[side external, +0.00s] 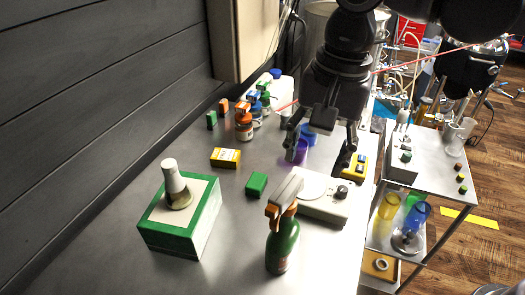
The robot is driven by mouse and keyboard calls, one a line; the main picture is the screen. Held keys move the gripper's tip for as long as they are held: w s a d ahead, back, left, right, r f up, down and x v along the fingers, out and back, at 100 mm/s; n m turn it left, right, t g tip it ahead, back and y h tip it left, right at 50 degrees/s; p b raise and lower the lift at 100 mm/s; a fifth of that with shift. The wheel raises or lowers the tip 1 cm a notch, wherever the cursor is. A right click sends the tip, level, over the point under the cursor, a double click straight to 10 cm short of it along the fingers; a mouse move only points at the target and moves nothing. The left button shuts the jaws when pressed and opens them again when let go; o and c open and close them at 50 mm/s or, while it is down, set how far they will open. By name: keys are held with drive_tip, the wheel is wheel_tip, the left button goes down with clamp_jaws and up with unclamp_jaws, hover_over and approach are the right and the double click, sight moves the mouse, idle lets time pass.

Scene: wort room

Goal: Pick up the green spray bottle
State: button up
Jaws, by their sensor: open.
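The green spray bottle (282,246) stands upright on the steel table near the front edge of the view. It has an orange and grey spray head (284,193). My gripper (322,150) is open, points downward and is behind the bottle, above the far part of the table. Its fingers are apart from the bottle, with nothing visible held between them.
A white scale (325,205) is right behind the bottle. A green block (256,184), a yellow box (225,158) and a green-white box (157,232) bearing a flask (176,188) are left. Purple and blue cups (296,152) and a yellow device (354,168) are near my gripper.

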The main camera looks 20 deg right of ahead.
sight(291, 187)
drive_tip(key=shift+m+g+h, duration=0.3)
drive_tip(key=shift+m+g, duration=0.1)
drive_tip(key=shift+m, duration=0.4)
drive_tip(key=a, duration=0.1)
drive_tip(key=s+a, duration=0.1)
drive_tip(key=a, duration=0.1)
drive_tip(key=s+a+r, duration=0.1)
drive_tip(key=shift+a, duration=0.4)
drive_tip(key=shift+a+f, duration=0.15)
wheel_tip(291, 187, down, 5)
drive_tip(key=shift+f, duration=0.1)
drive_tip(key=shift+w+f, duration=0.2)
drive_tip(key=shift+f, duration=1.15)
drive_tip(key=shift+w+f, duration=0.15)
drive_tip(key=shift+f, duration=1.15)
drive_tip(key=shift+c, duration=0.2)
clamp_jaws()
